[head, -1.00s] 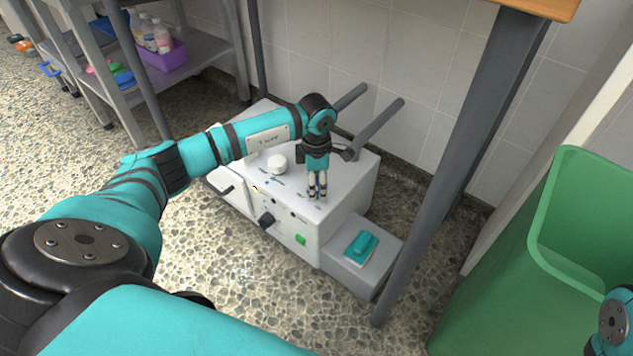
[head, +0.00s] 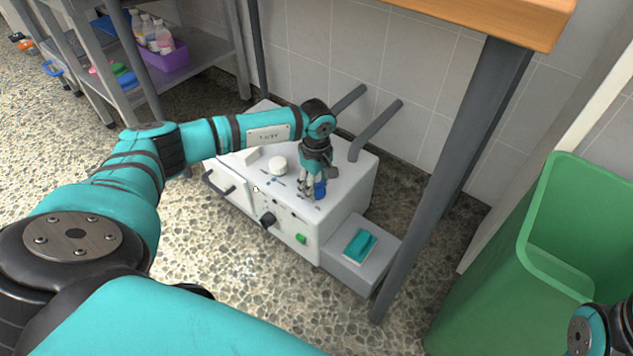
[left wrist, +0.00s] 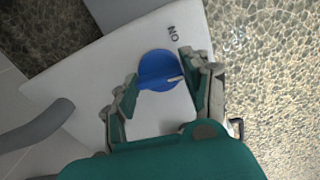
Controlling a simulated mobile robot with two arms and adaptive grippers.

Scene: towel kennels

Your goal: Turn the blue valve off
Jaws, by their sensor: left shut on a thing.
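The blue valve (head: 320,190) is a round blue knob on top of a white machine (head: 345,185), near its front right. My right gripper is out of view; only part of my right arm shows at the lower right.
A white knob (head: 278,166) stands on the machine left of my gripper, and grey pipes (head: 375,130) rise behind. A grey table leg (head: 455,170) and green bin (head: 510,270) stand to the right.

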